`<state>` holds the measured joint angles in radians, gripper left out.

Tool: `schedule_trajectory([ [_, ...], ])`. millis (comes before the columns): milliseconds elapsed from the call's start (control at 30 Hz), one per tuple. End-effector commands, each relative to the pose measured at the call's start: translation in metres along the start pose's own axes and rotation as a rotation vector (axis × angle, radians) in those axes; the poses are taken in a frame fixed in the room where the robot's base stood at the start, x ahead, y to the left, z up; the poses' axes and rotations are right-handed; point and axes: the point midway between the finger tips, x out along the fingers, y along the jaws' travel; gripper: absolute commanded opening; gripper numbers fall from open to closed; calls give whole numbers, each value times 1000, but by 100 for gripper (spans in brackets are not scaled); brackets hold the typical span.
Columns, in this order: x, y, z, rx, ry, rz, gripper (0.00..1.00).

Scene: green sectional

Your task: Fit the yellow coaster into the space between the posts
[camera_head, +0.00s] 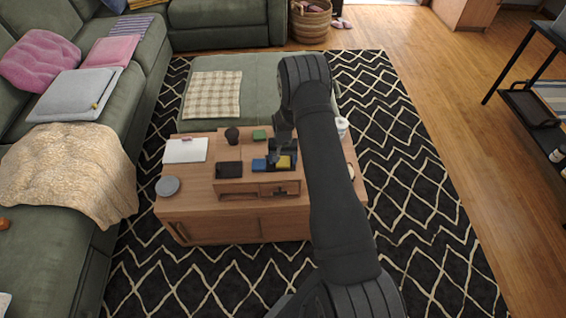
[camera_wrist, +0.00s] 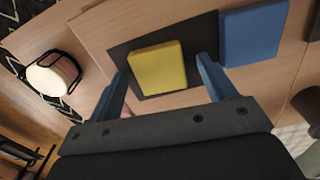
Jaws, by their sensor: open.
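The yellow coaster (camera_wrist: 158,68) is a square block lying flat on a dark square base (camera_wrist: 120,52) in the wrist view. In the head view the yellow coaster (camera_head: 284,162) shows on the low table, partly hidden by my gripper. My gripper (camera_wrist: 163,65) is open, with one blue finger on each side of the coaster. I cannot tell whether the fingers touch it. In the head view my gripper (camera_head: 283,150) hangs over the coaster. A blue square block (camera_wrist: 253,36) lies to the right of the dark base. I cannot make out the posts clearly.
The wooden table (camera_head: 235,227) also holds a green block (camera_head: 260,135), a dark pad (camera_head: 229,169), a dark round object (camera_head: 232,135), a grey disc (camera_head: 167,186) and white paper (camera_head: 185,150). A round jar-like object (camera_wrist: 53,75) stands left in the wrist view.

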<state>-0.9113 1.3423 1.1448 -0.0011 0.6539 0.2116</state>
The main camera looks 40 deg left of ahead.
Motion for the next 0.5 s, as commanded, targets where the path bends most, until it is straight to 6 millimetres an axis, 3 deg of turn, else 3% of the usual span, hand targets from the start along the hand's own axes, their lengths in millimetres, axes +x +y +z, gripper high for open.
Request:
schedule_trajectory([
  [167, 0, 0, 0, 0, 1, 0, 76],
  [433, 0, 0, 0, 0, 0, 0, 28],
  [500, 0, 0, 0, 0, 0, 0, 28],
])
